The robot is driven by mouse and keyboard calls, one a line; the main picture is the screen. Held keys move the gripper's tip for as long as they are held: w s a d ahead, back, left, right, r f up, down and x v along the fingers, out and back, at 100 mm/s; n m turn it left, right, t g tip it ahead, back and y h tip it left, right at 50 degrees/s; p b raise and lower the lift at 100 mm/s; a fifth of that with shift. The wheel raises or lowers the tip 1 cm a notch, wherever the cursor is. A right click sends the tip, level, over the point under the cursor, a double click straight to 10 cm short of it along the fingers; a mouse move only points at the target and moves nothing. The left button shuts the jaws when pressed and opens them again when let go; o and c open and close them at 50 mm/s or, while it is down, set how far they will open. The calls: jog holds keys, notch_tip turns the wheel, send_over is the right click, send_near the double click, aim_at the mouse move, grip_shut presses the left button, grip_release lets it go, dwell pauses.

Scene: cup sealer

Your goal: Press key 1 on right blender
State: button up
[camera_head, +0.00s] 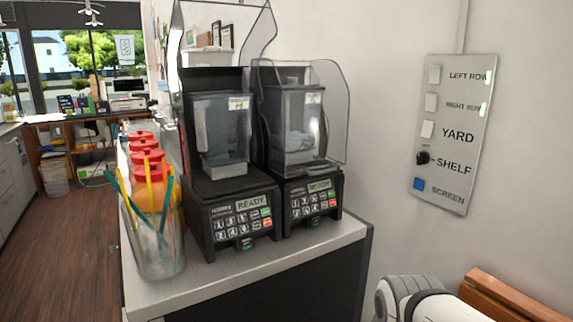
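The right blender (312,228) stands on the counter beside the left blender (233,250). Its keypad faces forward on the black base, with small number keys, a green key and a red key. Key 1 (295,204) appears at the keypad's upper left, but its label is too small to read surely. The right display (320,186) is lit, with text I cannot read clearly. A clear cover (335,110) surrounds the right jar (291,120). The left display reads READY, and its clear cover is raised. My gripper is not in view; a white part of my arm shows at the lower right.
A clear container (160,258) of colored straws and several red-lidded bottles (150,172) stand left of the blenders. The counter's front edge (245,272) is clear. A labeled switch panel (452,135) is on the right wall. A wooden ledge (520,300) is at lower right.

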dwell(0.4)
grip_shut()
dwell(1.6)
